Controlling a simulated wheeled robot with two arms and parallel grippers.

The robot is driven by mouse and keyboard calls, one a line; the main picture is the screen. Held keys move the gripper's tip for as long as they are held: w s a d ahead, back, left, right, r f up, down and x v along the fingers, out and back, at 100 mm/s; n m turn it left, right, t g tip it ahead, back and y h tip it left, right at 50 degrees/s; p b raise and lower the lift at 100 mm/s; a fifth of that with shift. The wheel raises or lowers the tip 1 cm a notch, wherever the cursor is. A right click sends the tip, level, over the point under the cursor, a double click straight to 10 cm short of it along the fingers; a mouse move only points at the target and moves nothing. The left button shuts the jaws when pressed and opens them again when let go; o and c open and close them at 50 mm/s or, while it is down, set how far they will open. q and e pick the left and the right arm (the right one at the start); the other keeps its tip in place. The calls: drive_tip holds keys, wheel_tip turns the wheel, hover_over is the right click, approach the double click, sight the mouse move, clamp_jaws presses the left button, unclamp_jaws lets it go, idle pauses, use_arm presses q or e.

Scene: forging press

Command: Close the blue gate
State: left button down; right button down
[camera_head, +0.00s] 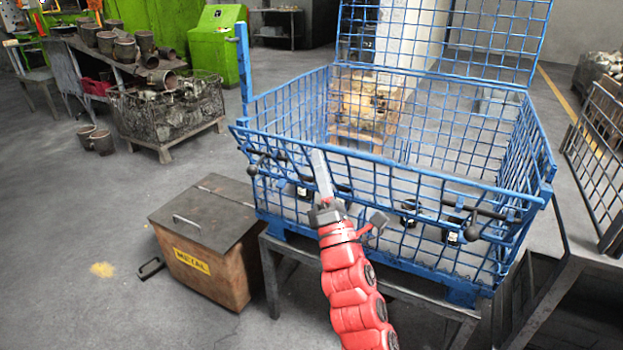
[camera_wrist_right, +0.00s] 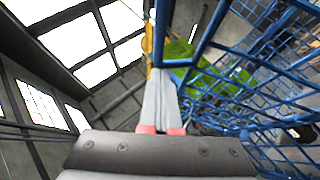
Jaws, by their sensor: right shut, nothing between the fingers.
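The blue gate (camera_head: 400,178) is the mesh front panel of a blue wire cage. It stands nearly upright, and its top rail appears to lean a little out toward me. Dark latch handles show at its left (camera_head: 265,160) and right (camera_head: 472,229). My right gripper (camera_head: 318,160) is shut and empty, its long grey fingers pointing up across the gate's top rail, left of the middle. I cannot tell whether they touch it. In the right wrist view the closed fingers (camera_wrist_right: 160,92) are beside blue bars (camera_wrist_right: 197,55). My left gripper is out of view.
The blue cage (camera_head: 535,130) stands on a dark metal stand (camera_head: 402,289). A brown metal box (camera_head: 205,235) is on the floor to its left. A grey railing (camera_head: 597,140) is at the right. Open floor (camera_head: 90,220) lies at the left.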

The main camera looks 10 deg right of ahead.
drive_tip(key=w+d+r+m+g+h+p, duration=0.1)
drive_tip(key=w+r+p, duration=0.1)
drive_tip(key=p, duration=0.2)
drive_tip(key=w+d+r+m+g+h+p, duration=0.1)
drive_tip(key=w+d+r+m+p, duration=0.1)
drive_tip(key=w+p, duration=0.1)
drive_tip(key=w+d+r+m+g+h+p, duration=0.1)
drive_tip(key=w+d+m+p, duration=0.1)
drive_tip(key=p, duration=0.3)
drive_tip(key=shift+w+r+g+h, duration=0.25)
drive_tip(key=shift+r+g+h, duration=0.05)
drive_tip(key=shift+r, duration=0.1)
drive_tip(key=shift+w+d+m+g+p, duration=0.3)
drive_tip(key=shift+w+d+m+p, duration=0.25)
drive_tip(key=shift+p, duration=0.55)
drive_tip(key=shift+w, duration=0.1)
